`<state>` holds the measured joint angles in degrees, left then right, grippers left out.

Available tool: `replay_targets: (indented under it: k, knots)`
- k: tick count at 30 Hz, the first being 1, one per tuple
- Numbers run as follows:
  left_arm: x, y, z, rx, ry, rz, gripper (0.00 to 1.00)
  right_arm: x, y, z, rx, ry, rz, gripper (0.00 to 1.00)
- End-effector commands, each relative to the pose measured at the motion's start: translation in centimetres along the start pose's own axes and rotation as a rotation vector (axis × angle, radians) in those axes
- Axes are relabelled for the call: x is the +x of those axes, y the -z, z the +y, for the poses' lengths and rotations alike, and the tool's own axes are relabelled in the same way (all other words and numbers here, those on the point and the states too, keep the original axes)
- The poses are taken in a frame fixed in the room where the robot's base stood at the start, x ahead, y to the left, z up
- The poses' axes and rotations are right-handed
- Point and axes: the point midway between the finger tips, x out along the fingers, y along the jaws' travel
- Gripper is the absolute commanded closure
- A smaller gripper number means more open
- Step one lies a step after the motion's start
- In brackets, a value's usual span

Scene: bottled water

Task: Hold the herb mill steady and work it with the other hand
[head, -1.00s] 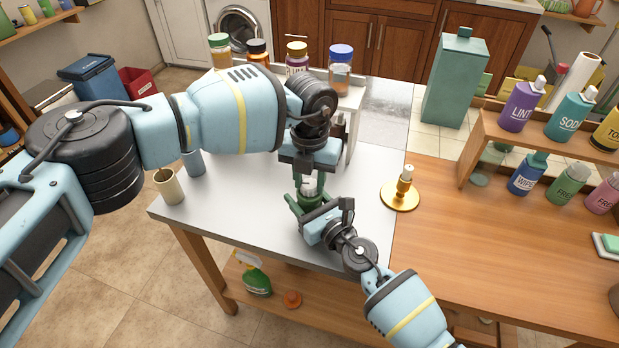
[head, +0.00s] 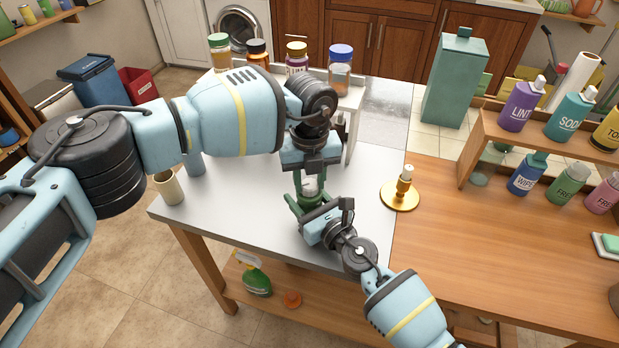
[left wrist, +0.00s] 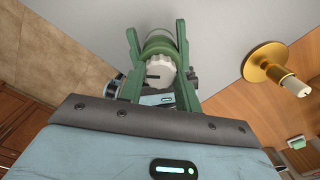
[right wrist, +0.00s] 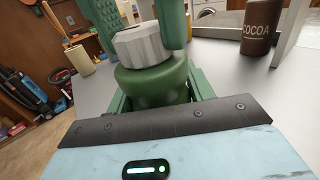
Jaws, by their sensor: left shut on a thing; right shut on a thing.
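The herb mill (head: 312,185) stands on the grey table top, partly hidden by my grippers in the head view. Its pale ribbed cap (right wrist: 143,43) sits on a dark green body (right wrist: 154,84) in the right wrist view. My left gripper (head: 311,188) reaches down from above, with its green fingers on either side of the cap, shut on it. The left wrist view shows the cap (left wrist: 159,70) between these fingers. My right gripper (head: 307,205) comes in low from the front and is shut around the green body. The mill looks upright.
A gold candlestick (head: 400,192) stands close to the right of the grippers. The wooden counter (head: 450,220) on the right is mostly clear.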

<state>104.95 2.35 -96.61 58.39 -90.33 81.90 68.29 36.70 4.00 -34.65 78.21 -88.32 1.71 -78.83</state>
Motion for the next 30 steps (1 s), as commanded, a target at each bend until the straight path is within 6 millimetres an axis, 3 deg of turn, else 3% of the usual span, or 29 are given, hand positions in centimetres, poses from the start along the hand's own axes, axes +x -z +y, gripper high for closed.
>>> replay_targets:
  k: [9,10,15,24,30]
  knots:
    - [-0.1,-0.1,0.0,-0.001,0.002,-0.002,0.89,0.0,0.1,0.0,0.0,-0.001,0.002,0.68]
    - [-0.1,-0.1,0.0,-0.001,0.002,-0.002,0.63,0.0,0.1,0.0,0.0,-0.001,0.002,0.68]
    - [-0.1,-0.1,0.0,-0.001,0.001,-0.001,0.44,0.0,0.1,0.0,0.0,-0.001,0.002,0.68]
    - [-0.2,0.0,0.0,0.0,0.001,-0.001,0.44,0.0,0.1,0.0,0.001,0.0,0.001,0.68]
    - [-2.7,-0.1,0.0,0.0,0.003,-0.004,0.44,0.0,0.1,0.0,0.001,0.0,0.001,0.68]
